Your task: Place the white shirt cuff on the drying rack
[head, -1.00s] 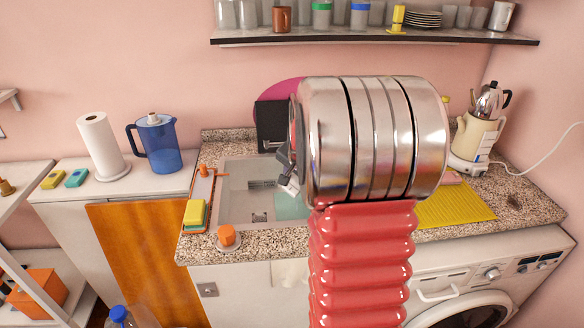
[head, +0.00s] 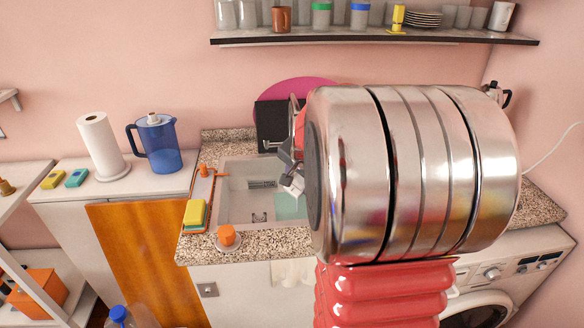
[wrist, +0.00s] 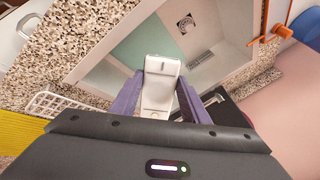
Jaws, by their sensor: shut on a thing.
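The white shirt cuff (wrist: 160,72) is between the two purple-grey fingers of my gripper (wrist: 158,97) in the wrist view. The gripper is shut on it and holds it over the sink area. In the head view, the cuff is a small white patch (head: 293,184) at the tip of my gripper (head: 287,168), above the right part of the sink. A white wire rack (wrist: 62,106), which looks like the drying rack, lies on the counter left of the gripper in the wrist view. My arm hides that part of the counter in the head view.
A yellow mat (wrist: 20,132) lies beside the rack. A dark upright panel (head: 270,122) stands behind the sink.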

